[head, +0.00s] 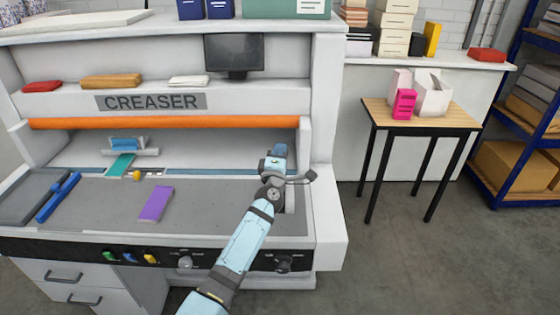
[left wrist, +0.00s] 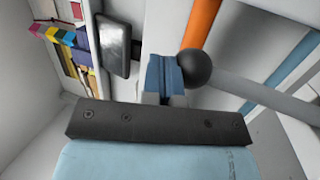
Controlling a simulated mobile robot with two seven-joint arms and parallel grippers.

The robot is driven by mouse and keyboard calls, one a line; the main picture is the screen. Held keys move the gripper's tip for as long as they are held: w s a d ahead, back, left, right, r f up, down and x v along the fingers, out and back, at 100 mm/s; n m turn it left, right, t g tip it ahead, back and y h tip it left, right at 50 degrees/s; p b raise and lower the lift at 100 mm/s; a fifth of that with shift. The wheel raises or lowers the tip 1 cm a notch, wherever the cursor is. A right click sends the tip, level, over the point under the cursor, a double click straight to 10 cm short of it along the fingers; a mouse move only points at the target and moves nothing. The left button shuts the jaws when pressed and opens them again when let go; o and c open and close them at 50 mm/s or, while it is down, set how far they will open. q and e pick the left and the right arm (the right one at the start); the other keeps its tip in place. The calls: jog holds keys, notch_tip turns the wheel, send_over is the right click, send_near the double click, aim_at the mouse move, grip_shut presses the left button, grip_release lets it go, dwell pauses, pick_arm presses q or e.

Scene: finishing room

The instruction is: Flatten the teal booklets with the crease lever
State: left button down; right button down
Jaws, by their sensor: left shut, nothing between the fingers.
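One teal booklet (head: 121,165) lies at the back left of the creaser bed, below a small blue-and-grey clamp (head: 127,145). The crease lever (head: 310,176) shows as a dark knob and rod at the right of the bed. In the left wrist view its round black knob (left wrist: 196,67) is on a grey rod. My left gripper (head: 279,152) is shut and empty over the right end of the bed. Its blue fingers (left wrist: 164,75) show close beside the knob; whether they touch cannot be told. My right gripper is not in view.
A purple booklet (head: 156,203) lies mid-bed and a blue bar (head: 58,197) at the left. The orange roller (head: 165,123) spans the machine above. A side table (head: 452,117) holds a pink booklet (head: 404,104) and white holder (head: 433,95). Floor is clear around it.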

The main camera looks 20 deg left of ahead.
pick_arm(q)
jog(key=shift+w+a, duration=0.15)
jog(key=shift+w, duration=0.45)
dwell(0.3)
